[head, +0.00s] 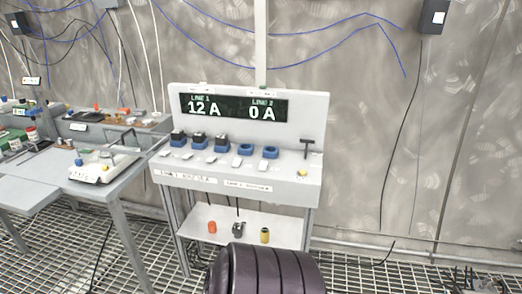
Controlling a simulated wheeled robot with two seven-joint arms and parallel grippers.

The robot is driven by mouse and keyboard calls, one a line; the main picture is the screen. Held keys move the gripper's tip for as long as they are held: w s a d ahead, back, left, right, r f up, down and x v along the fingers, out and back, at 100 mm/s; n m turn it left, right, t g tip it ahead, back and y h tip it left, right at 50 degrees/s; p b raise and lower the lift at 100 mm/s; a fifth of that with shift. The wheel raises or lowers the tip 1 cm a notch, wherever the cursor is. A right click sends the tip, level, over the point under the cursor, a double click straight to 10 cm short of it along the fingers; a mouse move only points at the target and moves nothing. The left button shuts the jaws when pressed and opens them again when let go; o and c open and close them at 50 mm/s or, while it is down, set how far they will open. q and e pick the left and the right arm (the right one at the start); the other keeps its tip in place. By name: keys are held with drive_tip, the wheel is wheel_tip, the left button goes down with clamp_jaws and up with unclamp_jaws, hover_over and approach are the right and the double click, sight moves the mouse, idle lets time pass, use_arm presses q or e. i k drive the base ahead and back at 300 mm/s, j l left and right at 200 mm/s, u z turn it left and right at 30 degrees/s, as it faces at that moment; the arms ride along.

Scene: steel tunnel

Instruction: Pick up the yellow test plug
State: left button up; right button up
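A small yellow cylinder with a dark top, which looks like the yellow test plug (265,236), stands upright on the low white shelf (222,240) under the console. It is at the right of a short row, to the right of a dark grey item (238,229) and an orange one (212,227). It is small in the view, so its details are unclear. Neither of my grippers is in view.
The console (315,145) above the shelf has a display reading 12 A and 0 A, several blue sockets, some with black plugs, and a yellow knob (302,173). A grey table (135,170) with a scale (102,167) stands left. Grating floor lies open at right.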

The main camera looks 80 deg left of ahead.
sight(264, 231)
drive_tip(key=u, duration=2.7)
